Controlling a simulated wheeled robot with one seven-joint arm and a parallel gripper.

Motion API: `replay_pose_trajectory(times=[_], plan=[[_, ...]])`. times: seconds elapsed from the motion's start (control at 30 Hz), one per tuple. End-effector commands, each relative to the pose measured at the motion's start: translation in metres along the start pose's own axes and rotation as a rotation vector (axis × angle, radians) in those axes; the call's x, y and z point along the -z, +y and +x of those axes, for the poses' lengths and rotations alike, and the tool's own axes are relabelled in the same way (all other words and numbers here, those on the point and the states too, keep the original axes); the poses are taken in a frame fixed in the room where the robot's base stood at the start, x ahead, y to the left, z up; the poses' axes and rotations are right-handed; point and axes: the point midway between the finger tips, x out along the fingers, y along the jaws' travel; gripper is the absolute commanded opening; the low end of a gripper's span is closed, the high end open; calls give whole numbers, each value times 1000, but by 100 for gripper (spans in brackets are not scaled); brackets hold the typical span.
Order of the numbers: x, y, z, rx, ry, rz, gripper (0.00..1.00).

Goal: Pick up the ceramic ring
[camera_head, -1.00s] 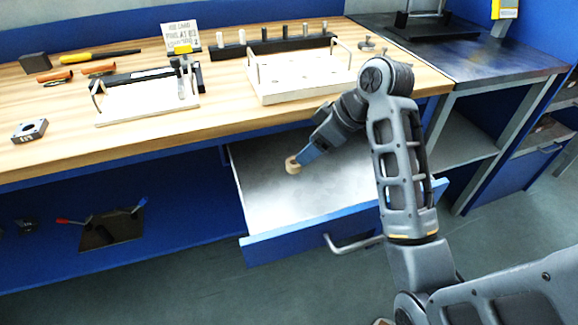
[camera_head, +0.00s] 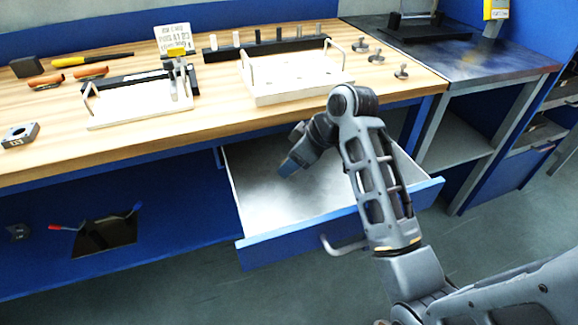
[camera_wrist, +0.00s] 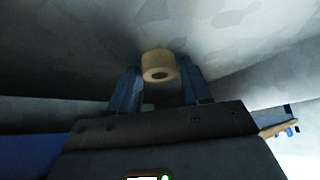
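The ceramic ring (camera_wrist: 158,64) is a short tan cylinder with a dark hole. In the wrist view it shows at the far end of the gap between my two blue fingers, with its hole toward the camera. My gripper (camera_wrist: 160,84) has its fingers apart, and the ring shows between their tips without a clear grip on it. In the head view my gripper (camera_head: 287,169) points down into the open drawer (camera_head: 262,190). The ring is not visible there and seems hidden behind the fingers.
The drawer's blue front (camera_head: 330,222) and side walls surround my gripper, and its grey floor looks otherwise bare. The wooden bench (camera_head: 215,120) stands above and behind. It bears a white tray (camera_head: 297,88), a second white fixture (camera_head: 125,112), pegs and tools.

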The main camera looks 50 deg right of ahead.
Motion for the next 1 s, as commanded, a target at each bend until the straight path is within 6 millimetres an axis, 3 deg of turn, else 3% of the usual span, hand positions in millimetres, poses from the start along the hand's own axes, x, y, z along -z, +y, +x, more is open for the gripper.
replay_pose_trajectory(times=[0.4,0.77,1.0], plan=[[0,0,0,0,0,0,7],[3,0,-5,-1,2,-1,7],[18,1,-27,-2,2,-3,7]])
